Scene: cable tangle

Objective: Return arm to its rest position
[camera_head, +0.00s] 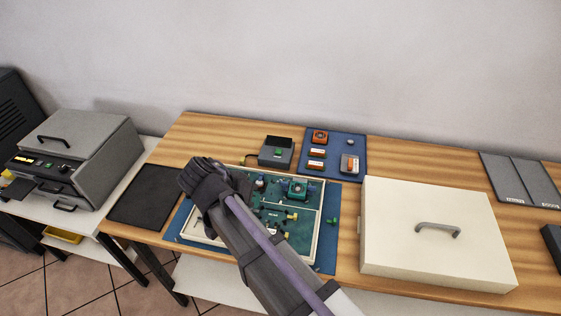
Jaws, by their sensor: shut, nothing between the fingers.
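My arm reaches in from the bottom edge in the head view, slanting up and left across the work table. My gripper (211,218) is at its far end, over the left part of a framed board (318,215). It is shut and holds nothing. The fingertips are dark and hard to make out, and I cannot tell how high they are above the board. The arm hides the left and lower middle of the board.
The board lies on a blue mat (327,258). A large cream lidded box (400,215) stands to its right. A small dark device (277,152) and a blue parts mat (345,144) lie behind. A black mat (145,195) and a grey machine (85,150) are left.

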